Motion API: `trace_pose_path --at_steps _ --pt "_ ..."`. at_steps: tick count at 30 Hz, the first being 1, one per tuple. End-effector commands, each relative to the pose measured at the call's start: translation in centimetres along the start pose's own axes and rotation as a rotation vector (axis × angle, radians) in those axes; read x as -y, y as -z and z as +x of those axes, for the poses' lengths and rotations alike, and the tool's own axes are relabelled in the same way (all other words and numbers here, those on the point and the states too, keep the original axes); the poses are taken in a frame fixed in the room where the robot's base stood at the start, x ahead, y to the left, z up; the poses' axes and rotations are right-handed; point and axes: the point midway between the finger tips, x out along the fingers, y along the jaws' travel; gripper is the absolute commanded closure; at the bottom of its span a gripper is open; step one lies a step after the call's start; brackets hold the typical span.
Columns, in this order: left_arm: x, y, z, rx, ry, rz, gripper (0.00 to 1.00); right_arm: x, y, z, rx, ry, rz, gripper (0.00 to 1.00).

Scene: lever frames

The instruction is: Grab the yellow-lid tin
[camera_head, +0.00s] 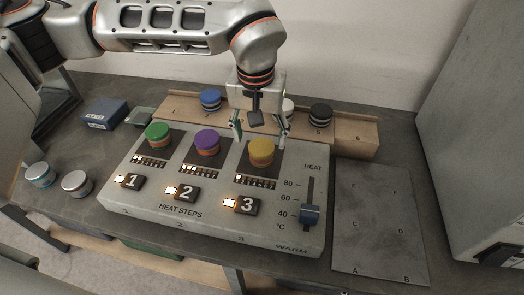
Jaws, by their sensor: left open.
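The yellow-lid tin (261,153) stands upright on the third dark pad of the grey heat panel (170,229). My left gripper (261,141) points down from above, its two fingers spread apart. In the picture the fingertips lie just above and to either side of the yellow lid. I cannot tell how far behind or above the tin they are. Nothing is held between the fingers. My right gripper does not show.
A purple-lid tin (207,143) and a green-lid tin (158,135) stand left on the panel. A wooden rack (352,137) behind holds blue, white and black tins. A lettered grey plate (378,221) lies right. Two loose tins sit left. A blue slider (309,215) stands front right.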

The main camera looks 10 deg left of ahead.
Motion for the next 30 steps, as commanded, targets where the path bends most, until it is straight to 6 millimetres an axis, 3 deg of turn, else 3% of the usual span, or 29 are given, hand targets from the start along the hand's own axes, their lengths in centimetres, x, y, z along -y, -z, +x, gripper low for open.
trace_pose_path --at_steps 9,17,18,23,30 --pt "-0.2 -0.5 4.2 0.004 -0.001 -0.001 0.38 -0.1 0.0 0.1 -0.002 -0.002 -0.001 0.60" --pt "-0.3 -0.5 4.4 0.001 -0.002 0.000 0.38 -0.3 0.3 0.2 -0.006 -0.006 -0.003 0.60" --pt "-0.3 -0.5 4.4 0.001 -0.002 0.000 0.40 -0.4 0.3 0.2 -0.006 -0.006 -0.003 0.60" --pt "-0.3 -0.5 4.4 0.001 -0.002 0.000 0.82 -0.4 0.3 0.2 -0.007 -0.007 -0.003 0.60" --pt "-0.3 -0.5 4.4 0.001 -0.002 0.000 0.86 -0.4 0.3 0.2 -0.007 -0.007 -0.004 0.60"
